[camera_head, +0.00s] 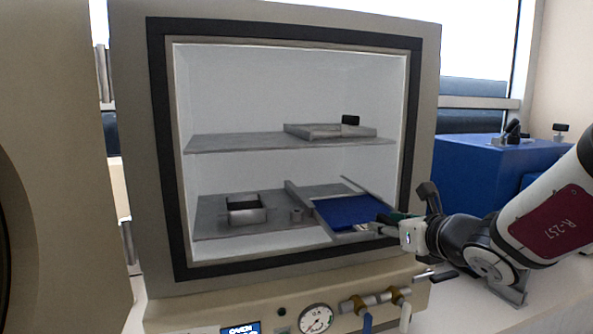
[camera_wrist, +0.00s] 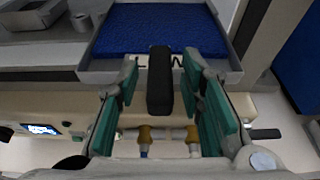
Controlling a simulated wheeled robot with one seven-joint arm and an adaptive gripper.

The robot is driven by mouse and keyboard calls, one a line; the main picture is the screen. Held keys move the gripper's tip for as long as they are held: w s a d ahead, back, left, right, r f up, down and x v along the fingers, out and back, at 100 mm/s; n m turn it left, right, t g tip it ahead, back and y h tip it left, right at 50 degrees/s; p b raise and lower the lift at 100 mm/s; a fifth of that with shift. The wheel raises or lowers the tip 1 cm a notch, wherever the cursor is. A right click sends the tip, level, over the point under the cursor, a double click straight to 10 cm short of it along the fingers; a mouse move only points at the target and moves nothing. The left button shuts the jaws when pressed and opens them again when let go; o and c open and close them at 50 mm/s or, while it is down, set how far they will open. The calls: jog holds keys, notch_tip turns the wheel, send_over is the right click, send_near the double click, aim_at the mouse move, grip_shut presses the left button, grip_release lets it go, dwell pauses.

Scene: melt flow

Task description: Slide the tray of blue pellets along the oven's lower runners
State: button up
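The tray (camera_wrist: 112,69) of blue pellets (camera_wrist: 155,28) sits at the right side of the oven's lower shelf, with its front near the opening. The blue pellets also show in the head view (camera_head: 345,210). A black handle (camera_wrist: 160,82) sticks out from the tray's front. My gripper (camera_wrist: 160,88) is open, its green fingers on either side of the handle with gaps visible. In the head view my gripper (camera_head: 393,222) is at the oven's right front and partly hides the tray's front. Raised rails (camera_head: 298,200) flank the tray; its contact with them is unclear.
The oven's upper shelf (camera_head: 235,143) holds another tray (camera_head: 310,131) with a black handle. A metal frame (camera_head: 246,216) and a small cylinder (camera_head: 297,215) are left of the pellet tray. Valves (camera_head: 375,301) and a gauge (camera_head: 316,318) are below. A blue box (camera_head: 475,178) stands right.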

grip_shut()
jog(key=shift+w+a+b, duration=0.25)
jog(key=shift+w+b, duration=0.1)
jog(key=shift+w, duration=0.45)
jog(key=shift+w+a+b, duration=0.3)
jog(key=shift+w+b, duration=0.1)
jog(key=shift+w, duration=0.35)
jog(key=shift+w+a+b, duration=0.25)
jog(key=shift+w+b, duration=0.1)
jog(key=shift+w, duration=0.45)
jog(key=shift+f, duration=0.1)
